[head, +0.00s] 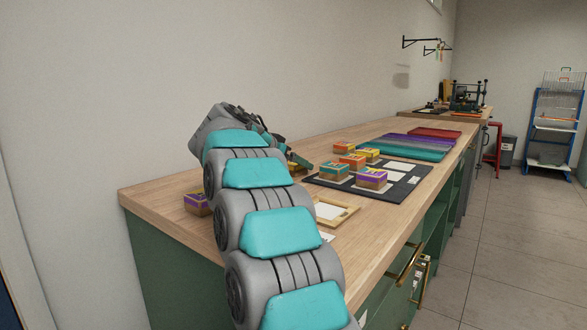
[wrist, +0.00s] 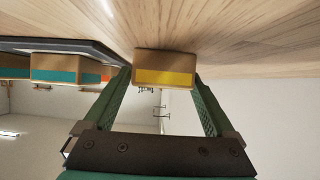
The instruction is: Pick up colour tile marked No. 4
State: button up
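In the wrist view, a wooden block-shaped tile with a yellow band (wrist: 165,77) sits on the wooden counter, straight ahead of my gripper (wrist: 164,74). The two green fingers stand apart, with their tips at the left and right sides of this tile. I cannot tell whether they touch it. In the head view, my gripper (head: 302,163) is low over the counter, and the tile there is mostly hidden by my arm. No number is readable on any tile, so I cannot tell which is No. 4.
On the counter (head: 160,194), a dark mat (head: 400,187) holds a teal tile (head: 334,176) and a purple tile (head: 371,182). Another purple tile (head: 197,206) is left of my arm. A wooden frame (head: 331,212) lies in front.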

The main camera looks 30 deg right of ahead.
jog(key=c, duration=1.1)
jog(key=shift+r, duration=0.1)
jog(key=shift+c, duration=0.2)
